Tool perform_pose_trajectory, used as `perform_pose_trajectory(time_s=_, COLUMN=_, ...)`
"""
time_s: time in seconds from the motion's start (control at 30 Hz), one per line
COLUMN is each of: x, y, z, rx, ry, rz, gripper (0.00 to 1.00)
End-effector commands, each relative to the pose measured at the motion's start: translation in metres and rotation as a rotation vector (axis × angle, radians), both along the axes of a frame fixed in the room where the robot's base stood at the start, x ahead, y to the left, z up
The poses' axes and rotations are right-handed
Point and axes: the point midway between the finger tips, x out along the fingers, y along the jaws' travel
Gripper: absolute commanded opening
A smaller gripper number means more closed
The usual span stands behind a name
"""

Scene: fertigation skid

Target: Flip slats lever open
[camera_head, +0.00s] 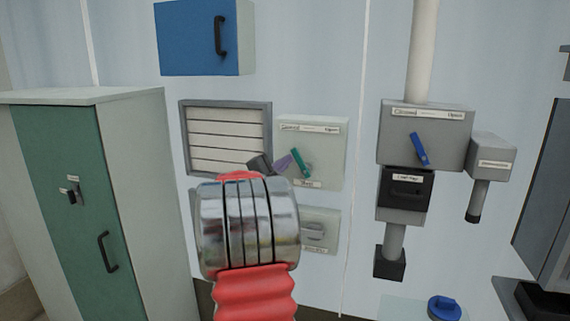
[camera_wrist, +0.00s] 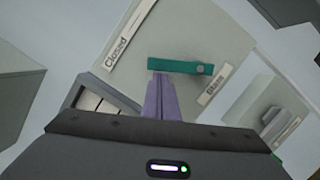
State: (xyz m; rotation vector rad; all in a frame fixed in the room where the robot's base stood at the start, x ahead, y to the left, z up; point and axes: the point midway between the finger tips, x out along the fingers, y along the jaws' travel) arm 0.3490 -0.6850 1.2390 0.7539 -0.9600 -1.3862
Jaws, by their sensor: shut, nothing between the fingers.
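The slats lever (camera_head: 298,162) is a teal handle on a pale plate (camera_head: 333,165) marked Closed at upper left and Open at upper right. It tilts up and left, towards the Closed side. In the wrist view the lever (camera_wrist: 180,67) lies across the plate, with its round pivot at the right end, near the Slats label (camera_wrist: 214,86). My gripper (camera_head: 284,163) has its purple fingers shut and empty, just left of the lever. In the wrist view my fingertips (camera_wrist: 160,78) meet the lever's free end; I cannot tell whether they touch.
The slatted vent (camera_head: 230,140) is left of the plate, its slats looking flat and shut. A box with a blue lever (camera_head: 419,149) is at right. A lower plate with a grey handle (camera_head: 314,231), a blue cabinet (camera_head: 198,38) and a green cabinet (camera_head: 60,200) are nearby.

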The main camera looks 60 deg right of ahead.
Motion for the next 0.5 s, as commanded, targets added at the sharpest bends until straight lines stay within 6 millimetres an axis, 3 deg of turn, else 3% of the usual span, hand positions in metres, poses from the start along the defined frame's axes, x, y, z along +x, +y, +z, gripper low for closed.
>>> perform_pose_trajectory(time_s=0.5, x=-0.0056, y=-0.0008, z=0.0071, rx=0.014, ry=-0.102, rz=-0.002, gripper=0.00)
